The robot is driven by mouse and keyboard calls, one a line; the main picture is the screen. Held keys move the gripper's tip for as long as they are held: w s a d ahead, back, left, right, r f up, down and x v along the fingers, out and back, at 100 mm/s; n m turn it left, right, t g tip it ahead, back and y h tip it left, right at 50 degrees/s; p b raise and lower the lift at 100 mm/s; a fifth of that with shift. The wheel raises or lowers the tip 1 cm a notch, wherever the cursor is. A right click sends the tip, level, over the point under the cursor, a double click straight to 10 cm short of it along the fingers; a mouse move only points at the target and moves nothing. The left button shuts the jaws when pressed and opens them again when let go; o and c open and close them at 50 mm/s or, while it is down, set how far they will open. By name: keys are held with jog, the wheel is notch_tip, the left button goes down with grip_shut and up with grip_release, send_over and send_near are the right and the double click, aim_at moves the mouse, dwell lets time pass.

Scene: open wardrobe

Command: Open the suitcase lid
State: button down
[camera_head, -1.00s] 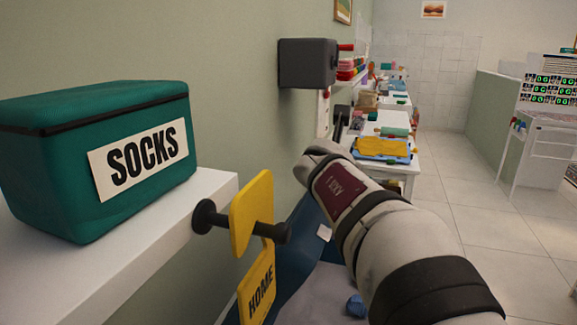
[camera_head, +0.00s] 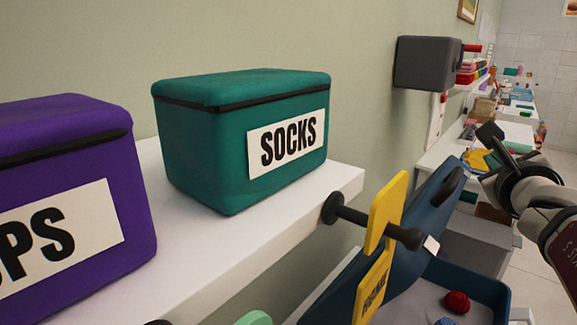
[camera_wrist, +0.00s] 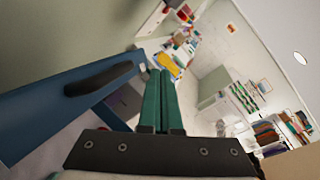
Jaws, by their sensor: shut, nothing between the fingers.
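The blue suitcase lid (camera_head: 420,228) stands raised and tilted back near the wall in the head view, with a black handle (camera_head: 452,184) near its upper edge. The open suitcase base (camera_head: 478,283) lies below it, partly cut off by the picture edge. The lid (camera_wrist: 38,122) and its handle (camera_wrist: 98,78) also show at the left in the wrist view. My gripper (camera_wrist: 158,73) has its green fingers together and empty, to the right of the handle and apart from it. Its fingers are hard to make out in the head view.
A red ball (camera_head: 457,302) lies in the base. A white shelf (camera_head: 250,245) with a green SOCKS box (camera_head: 240,135) and a purple box (camera_head: 70,190) is at left. A black peg (camera_head: 375,222) with yellow tags (camera_head: 385,212) sticks out near the lid.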

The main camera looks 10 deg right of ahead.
jog(key=s+d+f+n+t+y, duration=0.1)
jog(key=s+f+n+y, duration=0.25)
jog(key=s+n, duration=0.35)
jog(key=s+d+f+n+t+y, duration=0.15)
jog(key=s+n+y, duration=0.25)
jog(key=n, duration=0.6)
jog(key=w+a+f, duration=0.1)
jog(key=w+a, duration=0.2)
jog(key=w, duration=0.9)
jog(key=shift+w+a, duration=0.15)
jog(key=shift+w, duration=0.2)
jog(key=w+a+r+n+g, duration=0.1)
jog(key=w+a+r, duration=0.3)
jog(key=w+a, duration=1.1)
jog(key=shift+a+r, duration=0.15)
jog(key=shift+w, duration=0.1)
